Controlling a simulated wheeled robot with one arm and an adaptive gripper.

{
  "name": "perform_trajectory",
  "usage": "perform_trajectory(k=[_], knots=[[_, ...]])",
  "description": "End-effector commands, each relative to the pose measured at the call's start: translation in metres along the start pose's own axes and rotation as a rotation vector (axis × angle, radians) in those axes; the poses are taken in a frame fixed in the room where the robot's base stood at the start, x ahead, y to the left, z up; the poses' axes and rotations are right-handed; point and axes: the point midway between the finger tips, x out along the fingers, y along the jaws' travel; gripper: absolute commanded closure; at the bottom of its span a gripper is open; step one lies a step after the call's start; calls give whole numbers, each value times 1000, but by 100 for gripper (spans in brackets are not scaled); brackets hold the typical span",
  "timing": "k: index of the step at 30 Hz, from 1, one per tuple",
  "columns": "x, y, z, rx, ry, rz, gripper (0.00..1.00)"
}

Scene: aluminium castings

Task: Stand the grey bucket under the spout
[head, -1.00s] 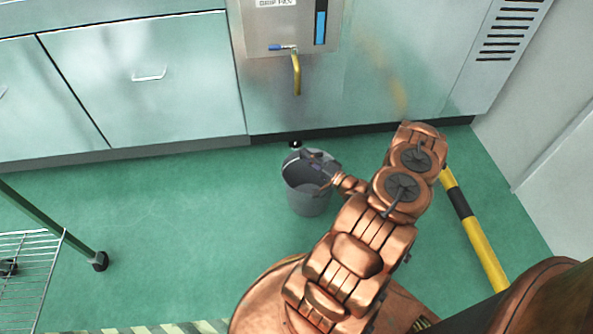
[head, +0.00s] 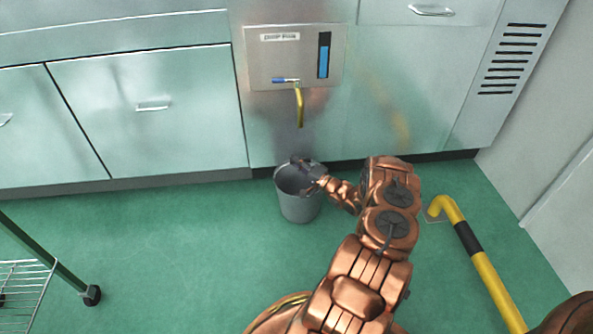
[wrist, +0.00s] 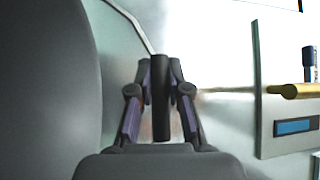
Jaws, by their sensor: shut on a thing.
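The grey bucket (head: 299,206) is upright in the head view, in front of the metal cabinet and below the brass spout (head: 299,108). Whether its base touches the floor is hard to tell. My gripper (head: 304,166) is at the bucket's upper rim, shut on a dark upright part of it. In the wrist view my gripper (wrist: 161,95) has its fingers closed around this dark bar, and a large dark grey surface fills the left side. The spout (wrist: 297,91) shows at the right there, with its blue handle beside it.
A yellow and black floor rail (head: 483,266) stands to the right of my arm. A wire-shelf cart (head: 24,290) is at the lower left. The cabinet's dark base strip (head: 130,190) runs behind the bucket.

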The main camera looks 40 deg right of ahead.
Motion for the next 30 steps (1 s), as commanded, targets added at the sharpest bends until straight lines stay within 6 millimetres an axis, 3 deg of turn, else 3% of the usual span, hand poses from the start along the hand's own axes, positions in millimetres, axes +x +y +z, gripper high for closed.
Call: perform_trajectory(k=[13,27,28,30], knots=[[-4,32,3,-1,0,-4,100],[-4,38,4,-2,-1,-2,100],[-4,37,4,-2,0,-2,81],[-4,37,4,-1,0,-2,74]])
